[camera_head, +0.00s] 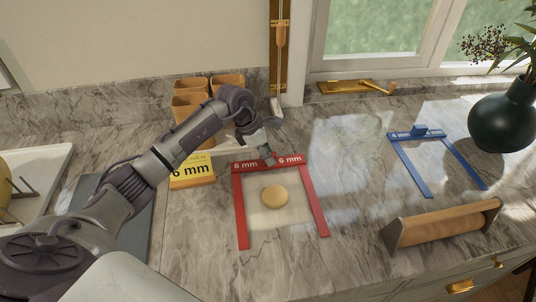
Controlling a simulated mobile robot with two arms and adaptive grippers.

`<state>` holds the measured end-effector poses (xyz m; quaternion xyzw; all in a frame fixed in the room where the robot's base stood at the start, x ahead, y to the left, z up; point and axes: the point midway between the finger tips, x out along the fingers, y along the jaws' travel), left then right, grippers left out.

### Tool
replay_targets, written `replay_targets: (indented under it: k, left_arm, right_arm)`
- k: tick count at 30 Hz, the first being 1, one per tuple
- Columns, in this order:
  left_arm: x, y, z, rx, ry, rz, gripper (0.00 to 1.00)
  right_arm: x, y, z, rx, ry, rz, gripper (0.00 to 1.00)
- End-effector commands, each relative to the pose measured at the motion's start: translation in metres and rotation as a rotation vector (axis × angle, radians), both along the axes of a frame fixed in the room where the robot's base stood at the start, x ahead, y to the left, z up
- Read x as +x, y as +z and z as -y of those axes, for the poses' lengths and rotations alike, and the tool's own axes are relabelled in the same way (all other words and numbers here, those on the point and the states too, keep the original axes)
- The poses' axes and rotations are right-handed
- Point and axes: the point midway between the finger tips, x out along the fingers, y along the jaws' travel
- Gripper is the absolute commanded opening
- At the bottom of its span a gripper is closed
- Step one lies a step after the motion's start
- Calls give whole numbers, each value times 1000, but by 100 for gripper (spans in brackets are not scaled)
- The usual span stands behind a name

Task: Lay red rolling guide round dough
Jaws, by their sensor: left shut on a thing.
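The red rolling guide (240,212) is a U-shaped frame marked 6 mm, with its crossbar at the back and its open end toward me. It frames the pale round dough (275,196), which sits between its two side rails on a light mat (257,222). My left gripper (268,158) reaches in from the left and is shut on the middle of the red guide's crossbar. The gripper hides that part of the bar. I cannot tell whether the guide rests fully on the surface. My right gripper is not in view.
A blue 4 mm guide (408,168) lies at the right. A wooden rolling pin (440,225) is at the front right, and a dark vase (502,118) stands behind. A yellow 6 mm card (191,171) and wooden cups (191,86) stand behind my left arm.

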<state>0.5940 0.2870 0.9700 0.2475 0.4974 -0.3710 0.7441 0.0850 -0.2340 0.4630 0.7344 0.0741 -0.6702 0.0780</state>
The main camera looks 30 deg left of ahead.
Motion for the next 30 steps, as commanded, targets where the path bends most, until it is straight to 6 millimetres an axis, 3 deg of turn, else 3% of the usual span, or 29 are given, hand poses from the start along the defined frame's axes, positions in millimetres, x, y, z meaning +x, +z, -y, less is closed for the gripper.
replay_targets:
  k: [1, 2, 9, 20, 23, 26, 30]
  left_arm:
    - [0, 1, 0, 0, 0, 1, 0]
    - [0, 1, 0, 1, 0, 1, 25]
    - [0, 1, 0, 0, 0, 0, 62]
    - [0, 6, 0, -1, 0, 1, 62]
    - [0, 17, 1, -1, 1, 0, 62]
    - [-3, 28, -7, 3, 2, 6, 62]
    - [-10, 58, -17, 3, 3, 6, 62]
  right_arm:
    - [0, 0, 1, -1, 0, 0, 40]
    - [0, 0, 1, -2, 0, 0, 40]
    - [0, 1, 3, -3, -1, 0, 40]
    - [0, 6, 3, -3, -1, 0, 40]
    - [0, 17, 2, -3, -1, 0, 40]
    - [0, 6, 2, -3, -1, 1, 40]
    - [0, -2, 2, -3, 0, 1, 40]
